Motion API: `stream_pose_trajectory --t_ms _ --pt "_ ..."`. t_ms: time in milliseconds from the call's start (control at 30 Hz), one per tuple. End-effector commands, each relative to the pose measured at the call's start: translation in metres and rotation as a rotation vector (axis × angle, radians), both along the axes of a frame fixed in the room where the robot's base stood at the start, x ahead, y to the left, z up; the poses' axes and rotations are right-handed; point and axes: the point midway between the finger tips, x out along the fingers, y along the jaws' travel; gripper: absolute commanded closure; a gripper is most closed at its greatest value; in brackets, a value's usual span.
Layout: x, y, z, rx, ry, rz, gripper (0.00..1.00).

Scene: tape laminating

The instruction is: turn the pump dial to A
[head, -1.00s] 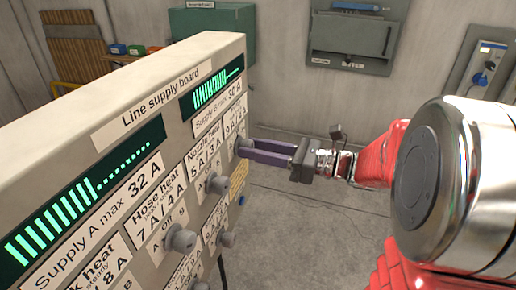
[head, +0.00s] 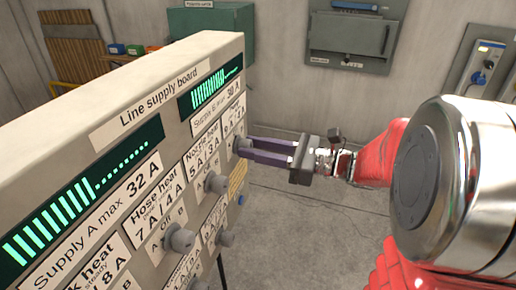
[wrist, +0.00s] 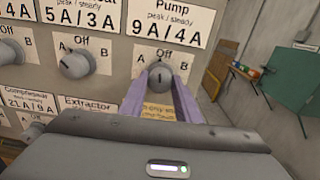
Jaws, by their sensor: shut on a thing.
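The pump dial (wrist: 159,76) is a grey round knob on the line supply board (head: 120,70), under the label "Pump 9A / 4A" (wrist: 168,20). Its marks are A at left, Off at top and B at right. A dark line on the knob looks close to upright, towards Off. My gripper (wrist: 160,88) is shut on the pump dial, with one purple finger on each side of it. In the head view, my gripper (head: 249,149) reaches the board's far right end, and its fingers partly hide the dial (head: 242,143).
The hose heat dial (head: 180,239) and nozzle heat dial (head: 216,183) stick out nearby; the latter also shows left of my gripper in the wrist view (wrist: 74,65). A yellow note (wrist: 158,112) sits below the pump dial. The floor (head: 310,230) right of the board is clear.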

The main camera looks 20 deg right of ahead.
Motion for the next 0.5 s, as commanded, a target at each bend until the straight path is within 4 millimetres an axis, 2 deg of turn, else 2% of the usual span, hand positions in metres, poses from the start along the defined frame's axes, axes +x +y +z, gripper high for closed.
stream_pose_trajectory --t_ms 500 --pt "-0.0019 0.0037 0.0004 -0.245 -0.34 0.01 0.93"
